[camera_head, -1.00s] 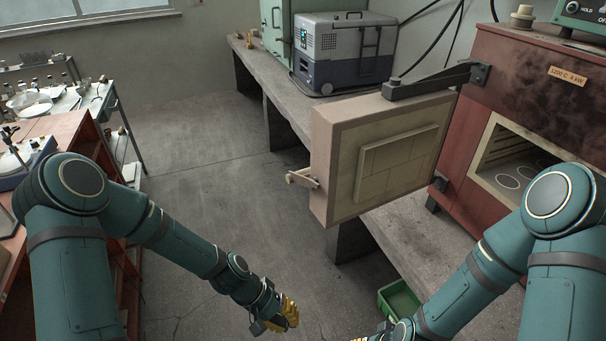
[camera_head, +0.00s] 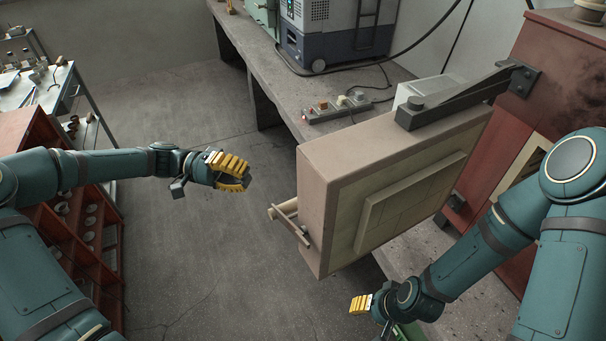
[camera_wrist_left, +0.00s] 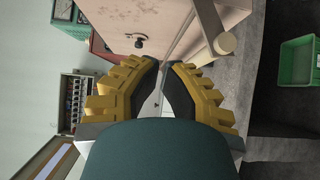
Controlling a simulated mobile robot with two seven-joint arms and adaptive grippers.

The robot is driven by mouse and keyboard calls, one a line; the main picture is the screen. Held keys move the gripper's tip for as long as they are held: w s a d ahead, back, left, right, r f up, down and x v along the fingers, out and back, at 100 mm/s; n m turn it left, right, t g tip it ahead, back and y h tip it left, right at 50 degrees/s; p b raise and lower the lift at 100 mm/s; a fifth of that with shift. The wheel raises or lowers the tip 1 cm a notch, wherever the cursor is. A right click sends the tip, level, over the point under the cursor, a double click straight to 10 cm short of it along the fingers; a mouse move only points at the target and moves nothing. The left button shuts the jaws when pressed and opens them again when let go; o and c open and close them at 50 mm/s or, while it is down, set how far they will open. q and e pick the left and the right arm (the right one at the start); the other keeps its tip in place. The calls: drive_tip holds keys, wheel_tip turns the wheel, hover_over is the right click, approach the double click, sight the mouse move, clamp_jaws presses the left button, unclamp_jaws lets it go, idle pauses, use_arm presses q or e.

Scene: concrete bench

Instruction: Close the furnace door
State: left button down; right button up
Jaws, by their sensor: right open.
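The furnace door (camera_head: 330,165) stands wide open, swung out from the red furnace (camera_head: 510,130) on a dark hinge arm (camera_head: 460,98). Its pale handle (camera_head: 290,222) sticks out from the door's free edge. My left gripper (camera_head: 245,173) is in the air left of the door, apart from the handle in the head view. In the left wrist view its fingertips (camera_wrist_left: 162,66) show a narrow gap with nothing held; the door (camera_wrist_left: 150,18) and the handle (camera_wrist_left: 226,43) lie beyond them. My right gripper (camera_head: 358,304) is low, below the door, and open; only part of it shows.
The concrete bench (camera_head: 265,75) runs behind the door, with a grey cooler box (camera_head: 330,40) and a power strip (camera_head: 335,108) on it. A red shelf (camera_head: 85,220) stands at left. A green bin (camera_wrist_left: 297,62) shows in the wrist view. Floor between is clear.

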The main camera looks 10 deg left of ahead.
sight(298, 199)
use_arm(q)
drive_tip(key=d, duration=0.3)
drive_tip(key=d+b, duration=0.1)
drive_tip(key=d, duration=0.6)
drive_tip(key=shift+s+b, duration=0.3)
drive_tip(key=shift+s, duration=0.05)
drive_tip(key=s+d, duration=0.2)
drive_tip(key=s, duration=0.1)
drive_tip(key=shift+d+b, duration=0.3)
use_arm(e)
drive_tip(key=shift+w+f, duration=0.2)
drive_tip(key=shift+f, duration=0.35)
drive_tip(key=shift+w+f, duration=0.2)
drive_tip(key=shift+f, duration=0.35)
use_arm(q)
drive_tip(key=shift+s+d, duration=0.1)
